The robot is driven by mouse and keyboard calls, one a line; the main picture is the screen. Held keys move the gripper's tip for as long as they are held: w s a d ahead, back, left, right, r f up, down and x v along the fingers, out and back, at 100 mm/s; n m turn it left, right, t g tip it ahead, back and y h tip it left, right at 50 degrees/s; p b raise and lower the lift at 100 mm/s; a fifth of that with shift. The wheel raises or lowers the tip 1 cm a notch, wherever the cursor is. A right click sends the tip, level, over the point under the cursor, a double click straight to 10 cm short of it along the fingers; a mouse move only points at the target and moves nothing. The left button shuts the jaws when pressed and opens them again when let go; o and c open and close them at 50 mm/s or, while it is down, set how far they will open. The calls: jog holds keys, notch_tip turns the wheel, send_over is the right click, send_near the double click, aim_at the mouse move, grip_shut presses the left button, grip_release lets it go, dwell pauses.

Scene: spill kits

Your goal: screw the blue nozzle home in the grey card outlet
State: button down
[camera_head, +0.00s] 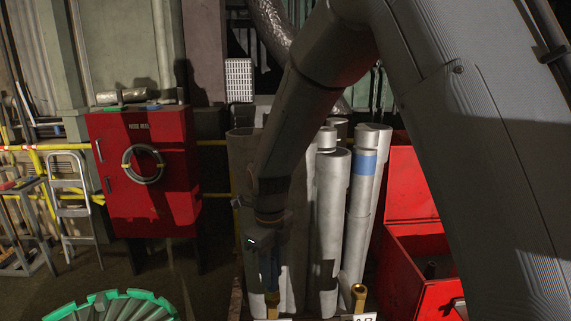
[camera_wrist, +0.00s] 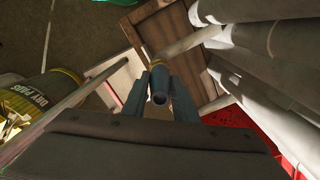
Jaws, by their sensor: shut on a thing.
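My gripper (camera_head: 269,268) points down in front of the grey pipes in the head view. In the wrist view its two fingers (camera_wrist: 160,92) are shut on the blue nozzle (camera_wrist: 160,82), a dark blue-grey tube with an open round end towards the camera. A brass-coloured fitting (camera_head: 272,300) shows directly below the fingers, and brass (camera_wrist: 157,64) shows at the nozzle's far end. I cannot tell whether nozzle and fitting are joined. A second brass fitting (camera_head: 358,296) stands to the right, by a white card (camera_head: 365,316). The cards are cut off; the grey card is not identifiable.
Tall grey pipes (camera_head: 330,225) stand close behind and right of the gripper. A red open box (camera_head: 410,255) is at right, and a red hose-reel cabinet (camera_head: 145,180) at left. A "DRY PADS" bin (camera_wrist: 42,105) is at left in the wrist view.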

jog(key=m, duration=0.5)
jog(key=c, duration=1.4)
grip_release()
jog(key=shift+d, duration=0.1)
jog(key=shift+r, duration=0.1)
jog(key=shift+r, duration=3.4)
